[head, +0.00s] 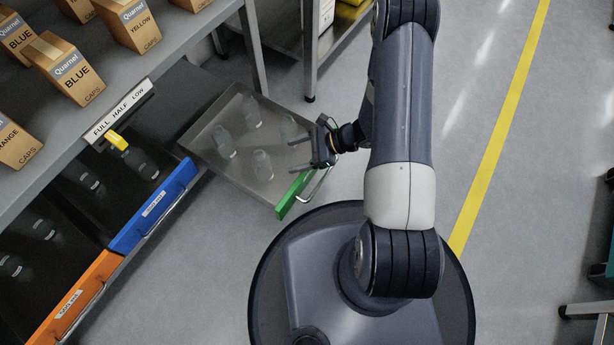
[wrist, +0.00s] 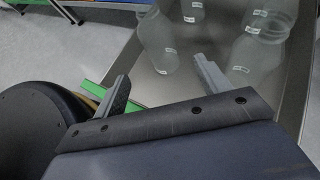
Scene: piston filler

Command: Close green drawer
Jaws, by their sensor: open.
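The green drawer (head: 233,137) is pulled far out from under the bench, with several clear bottles (head: 263,165) standing inside. Its green front (head: 294,194) carries a metal bar handle (head: 319,185). My gripper (head: 296,156) is open and empty over the right side of the drawer, close behind the green front. In the wrist view, the two fingers of my gripper (wrist: 160,75) are spread apart above the drawer floor, with the bottles (wrist: 155,52) beyond them. A strip of the green front (wrist: 97,97) shows beside the left finger. Whether the fingers touch the drawer cannot be told.
A blue-fronted drawer (head: 153,206) and an orange-fronted drawer (head: 76,297) stand to the left. Cap boxes (head: 66,69) and a level sign (head: 118,112) are on the bench above. Grey floor (head: 480,140) with a yellow line is open to the right.

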